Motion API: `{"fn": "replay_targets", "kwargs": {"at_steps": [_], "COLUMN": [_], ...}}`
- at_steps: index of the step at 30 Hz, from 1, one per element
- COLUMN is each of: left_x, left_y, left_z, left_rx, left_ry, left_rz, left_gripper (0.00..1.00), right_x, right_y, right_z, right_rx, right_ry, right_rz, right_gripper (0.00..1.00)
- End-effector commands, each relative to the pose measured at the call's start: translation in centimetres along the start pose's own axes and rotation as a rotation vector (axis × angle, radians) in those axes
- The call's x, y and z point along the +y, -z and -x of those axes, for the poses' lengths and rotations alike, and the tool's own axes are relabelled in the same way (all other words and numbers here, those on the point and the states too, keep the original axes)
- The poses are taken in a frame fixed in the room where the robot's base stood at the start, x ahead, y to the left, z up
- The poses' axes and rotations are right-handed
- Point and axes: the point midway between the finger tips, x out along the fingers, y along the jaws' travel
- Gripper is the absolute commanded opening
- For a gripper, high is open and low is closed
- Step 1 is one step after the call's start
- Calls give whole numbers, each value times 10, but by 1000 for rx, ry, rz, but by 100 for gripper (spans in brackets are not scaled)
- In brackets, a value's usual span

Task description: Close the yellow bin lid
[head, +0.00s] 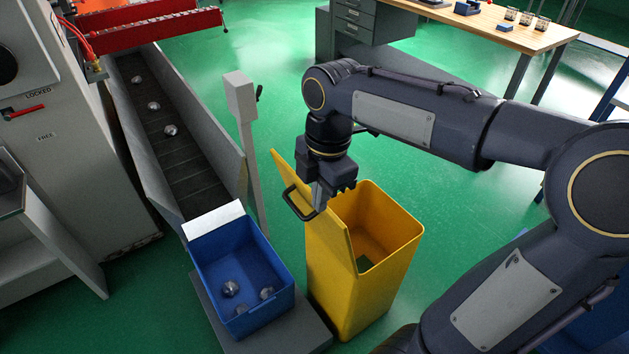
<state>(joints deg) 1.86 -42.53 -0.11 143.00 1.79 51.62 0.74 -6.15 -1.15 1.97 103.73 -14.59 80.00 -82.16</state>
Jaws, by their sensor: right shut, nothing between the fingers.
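The yellow bin (389,274) stands on the green floor right of centre, with its top open and its inside showing. Its yellow lid (334,238) is raised, tilted up along the left side of the opening. A black loop handle (291,203) sits on the lid. My right gripper (319,209) points down at the lid beside the handle, shut with nothing held. It hides part of the lid, and I cannot tell whether it touches the lid or handle. My left gripper is not in view.
A blue box (262,254) with several metal balls stands on a grey base (303,327) left of the bin. Behind it are a conveyor chute (183,166) and a grey post (248,150). A workbench (500,30) stands at the back right. Floor behind the bin is clear.

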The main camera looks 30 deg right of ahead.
Motion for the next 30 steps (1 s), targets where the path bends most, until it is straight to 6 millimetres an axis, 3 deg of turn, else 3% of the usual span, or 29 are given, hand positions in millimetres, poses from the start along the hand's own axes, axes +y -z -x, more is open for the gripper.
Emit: {"fn": "replay_targets", "kwargs": {"at_steps": [4,8,19,24,30], "left_x": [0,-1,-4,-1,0], "left_y": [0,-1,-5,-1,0], "left_z": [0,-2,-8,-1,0], "left_rx": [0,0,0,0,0], "left_ry": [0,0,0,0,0], "left_rz": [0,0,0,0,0], "left_gripper": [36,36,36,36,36], "right_x": [2,1,0,2,2], "right_y": [0,0,0,-26,-37], "right_z": [-6,-26,-104,-88,-85], "right_rx": [-5,-4,-4,-4,-4], "right_ry": [9,10,10,5,5], "right_rz": [28,26,24,19,22], "right_gripper": [0,0,0,0,0]}}
